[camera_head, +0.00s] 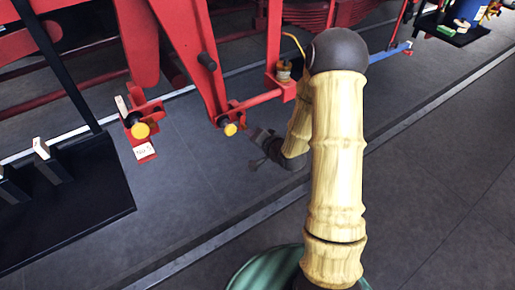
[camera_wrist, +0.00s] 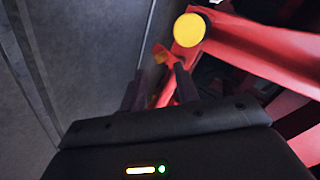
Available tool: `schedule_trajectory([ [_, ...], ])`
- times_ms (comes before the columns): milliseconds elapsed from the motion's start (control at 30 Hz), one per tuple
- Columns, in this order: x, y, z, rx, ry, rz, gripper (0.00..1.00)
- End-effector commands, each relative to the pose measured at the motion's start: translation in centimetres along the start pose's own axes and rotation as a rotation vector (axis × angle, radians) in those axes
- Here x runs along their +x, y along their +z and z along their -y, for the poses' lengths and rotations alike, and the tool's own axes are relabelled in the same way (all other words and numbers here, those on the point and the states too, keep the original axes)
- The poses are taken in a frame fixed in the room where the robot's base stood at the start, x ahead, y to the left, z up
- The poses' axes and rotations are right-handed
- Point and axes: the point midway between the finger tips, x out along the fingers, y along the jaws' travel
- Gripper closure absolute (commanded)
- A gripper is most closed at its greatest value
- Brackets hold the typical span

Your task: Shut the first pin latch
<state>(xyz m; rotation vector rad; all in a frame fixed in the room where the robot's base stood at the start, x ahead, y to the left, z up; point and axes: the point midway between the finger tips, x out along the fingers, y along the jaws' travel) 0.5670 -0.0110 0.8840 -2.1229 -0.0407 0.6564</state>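Two yellow-ended pins sit in red brackets in the head view: a left pin (camera_head: 141,131) with a white tag (camera_head: 145,152) below it, and a right pin (camera_head: 230,129). I cannot tell which one is called first. My gripper (camera_head: 258,150) is just right of and below the right pin. In the wrist view a yellow pin end (camera_wrist: 189,30) shows beyond my gripper (camera_wrist: 158,88), whose two dark fingers are apart. A small orange-red latch piece (camera_wrist: 164,88) with a yellow part shows between the fingers. Whether they touch it is unclear.
Red rods and linkage (camera_head: 195,60) fill the upper left. A black stand (camera_head: 70,200) with small white-topped parts is at left. A black tray (camera_head: 452,28) with a blue item is at upper right. The grey floor (camera_head: 440,190) at right is clear.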

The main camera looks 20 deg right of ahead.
Motion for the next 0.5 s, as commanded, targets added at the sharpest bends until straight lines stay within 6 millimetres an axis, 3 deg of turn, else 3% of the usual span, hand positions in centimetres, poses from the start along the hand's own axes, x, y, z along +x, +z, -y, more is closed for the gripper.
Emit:
schedule_trajectory([
  [33,1.1,0.6,-1.4,0.079,-0.057,-0.018,0.69],
  [167,2.4,0.9,-2.7,0.286,-0.230,-0.064,0.69],
  [300,2.6,0.8,-3.5,0.460,-0.378,-0.095,0.69],
  [500,2.3,0.6,-3.5,0.537,-0.451,-0.108,0.69],
])
